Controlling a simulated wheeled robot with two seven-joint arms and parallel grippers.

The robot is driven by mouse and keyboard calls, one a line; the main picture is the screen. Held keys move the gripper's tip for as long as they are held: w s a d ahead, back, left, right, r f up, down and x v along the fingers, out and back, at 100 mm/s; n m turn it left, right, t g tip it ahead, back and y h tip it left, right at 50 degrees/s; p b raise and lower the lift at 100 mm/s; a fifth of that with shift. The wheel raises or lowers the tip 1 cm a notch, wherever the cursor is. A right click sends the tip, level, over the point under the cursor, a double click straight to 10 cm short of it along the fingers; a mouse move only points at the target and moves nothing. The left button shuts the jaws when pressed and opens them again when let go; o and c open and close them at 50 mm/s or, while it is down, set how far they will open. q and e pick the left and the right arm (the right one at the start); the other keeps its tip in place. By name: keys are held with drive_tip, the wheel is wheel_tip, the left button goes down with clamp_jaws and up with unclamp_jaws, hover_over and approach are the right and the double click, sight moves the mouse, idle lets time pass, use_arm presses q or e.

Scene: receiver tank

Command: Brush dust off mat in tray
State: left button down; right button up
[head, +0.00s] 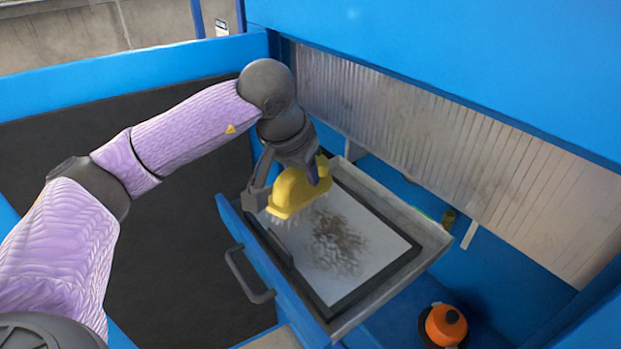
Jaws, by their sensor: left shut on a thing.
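My left gripper (288,188) comes in from the left and is shut on a yellow brush (288,193) with pale bristles pointing down. The brush is over the far left part of a light grey mat (375,262) with a dark border. I cannot tell whether the bristles touch the mat. A patch of brown dust (338,243) lies on the mat, to the right of the brush and below it in the picture. The mat lies in a pulled-out tray (425,238) with metal walls and a blue front. My right gripper is not in view.
A dark handle (246,276) sticks out from the tray's blue front. An orange and black round object (445,326) stands at the lower right. A ribbed grey panel (440,145) and blue housing rise behind the tray. A dark floor area (190,240) lies left of it.

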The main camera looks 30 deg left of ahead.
use_arm(q)
drive_tip(key=shift+w+d+r+p, duration=0.2)
drive_tip(key=shift+w+d+p, duration=0.1)
drive_tip(key=shift+w, duration=0.15)
drive_tip(key=shift+d, duration=0.15)
drive_tip(key=shift+s+d, duration=2.7)
drive_tip(key=shift+d, duration=3.85)
drive_tip(key=shift+w+a+r+b, duration=0.4)
drive_tip(key=shift+w+a, duration=0.55)
drive_tip(key=shift+a, duration=1.3)
drive_tip(key=shift+w+a+r+b, duration=0.15)
drive_tip(key=shift+w+a+b, duration=0.6)
drive_tip(key=shift+a, duration=1.5)
drive_tip(key=shift+w+a+r+b, duration=0.3)
drive_tip(key=shift+w+a, duration=0.8)
drive_tip(key=shift+a, duration=1.15)
drive_tip(key=shift+r, duration=0.1)
wheel_tip(320, 180, up, 6)
drive_tip(key=p, duration=0.5)
drive_tip(key=shift+p, duration=0.4)
